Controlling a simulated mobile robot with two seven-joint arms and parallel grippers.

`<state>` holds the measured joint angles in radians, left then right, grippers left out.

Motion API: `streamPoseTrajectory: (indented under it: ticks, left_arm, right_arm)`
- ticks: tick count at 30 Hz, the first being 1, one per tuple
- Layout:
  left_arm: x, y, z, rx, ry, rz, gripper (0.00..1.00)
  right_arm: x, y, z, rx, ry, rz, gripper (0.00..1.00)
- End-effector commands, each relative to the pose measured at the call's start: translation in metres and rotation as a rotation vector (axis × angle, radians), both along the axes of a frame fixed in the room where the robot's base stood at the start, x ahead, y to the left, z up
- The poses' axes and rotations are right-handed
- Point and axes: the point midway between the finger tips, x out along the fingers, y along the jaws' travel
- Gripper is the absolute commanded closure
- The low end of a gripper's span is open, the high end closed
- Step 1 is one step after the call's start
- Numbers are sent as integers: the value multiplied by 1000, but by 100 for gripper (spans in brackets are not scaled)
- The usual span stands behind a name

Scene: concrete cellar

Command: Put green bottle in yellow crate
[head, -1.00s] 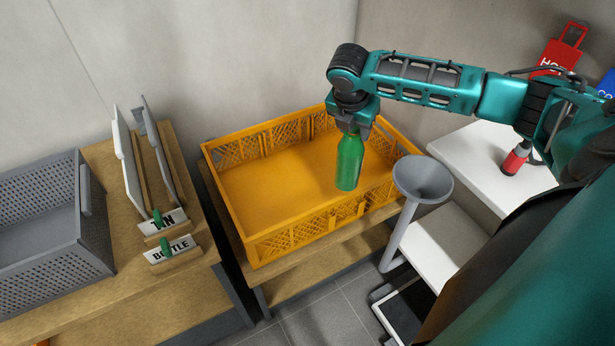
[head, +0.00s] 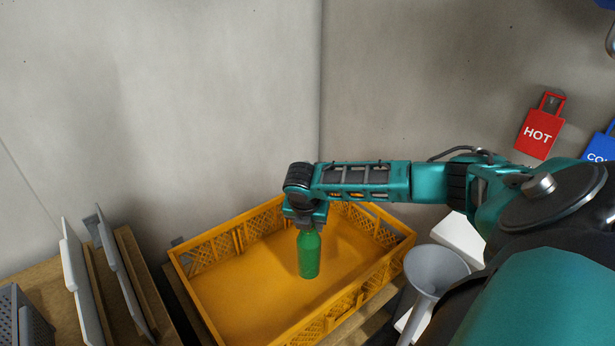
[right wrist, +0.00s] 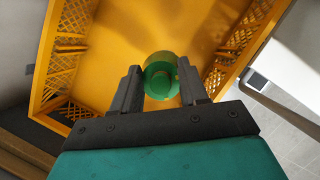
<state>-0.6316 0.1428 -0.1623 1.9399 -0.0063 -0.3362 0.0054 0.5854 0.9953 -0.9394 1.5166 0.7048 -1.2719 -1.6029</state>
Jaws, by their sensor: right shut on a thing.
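The green bottle (head: 309,255) hangs upright from my right gripper (head: 305,225), inside the outline of the yellow crate (head: 225,300). My right gripper is shut on the bottle's top. In the right wrist view the two fingers of the gripper (right wrist: 161,88) flank the round green bottle (right wrist: 160,70), with the yellow crate (right wrist: 115,50) floor behind it. I cannot tell whether the bottle's base touches the crate floor. The crate is otherwise empty where it shows. My left gripper is not in view.
A grey funnel (head: 436,268) stands just right of the crate. A wooden bench with upright pale panels (head: 75,275) and a grey perforated crate (head: 22,318) is on the left. Red HOT (head: 540,130) and blue (head: 600,147) tags hang on the right wall.

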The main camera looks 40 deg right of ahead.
Motion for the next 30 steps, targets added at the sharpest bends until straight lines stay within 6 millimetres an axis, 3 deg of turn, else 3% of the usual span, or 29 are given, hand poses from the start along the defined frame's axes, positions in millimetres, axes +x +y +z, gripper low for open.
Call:
streamPoseTrajectory:
  ticks: [1, 4, 11, 17, 26, 27, 30]
  left_arm:
    - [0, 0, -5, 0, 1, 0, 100]
    - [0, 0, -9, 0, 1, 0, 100]
    - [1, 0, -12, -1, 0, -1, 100]
    - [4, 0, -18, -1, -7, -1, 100]
    - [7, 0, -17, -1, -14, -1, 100]
    - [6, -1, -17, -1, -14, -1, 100]
    - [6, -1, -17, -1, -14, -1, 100]
  right_arm:
    - [0, 1, -16, 0, 1, 0, 100]
    - [0, 0, -35, 0, 0, -1, 100]
    - [1, 0, -56, 0, -2, -1, 100]
    - [0, 0, -87, 0, 0, -1, 100]
    - [-1, 0, -95, -1, 1, 1, 100]
    - [-2, 0, -96, -1, 3, 1, 55]
    - [-1, 1, -96, 0, 3, 1, 45]
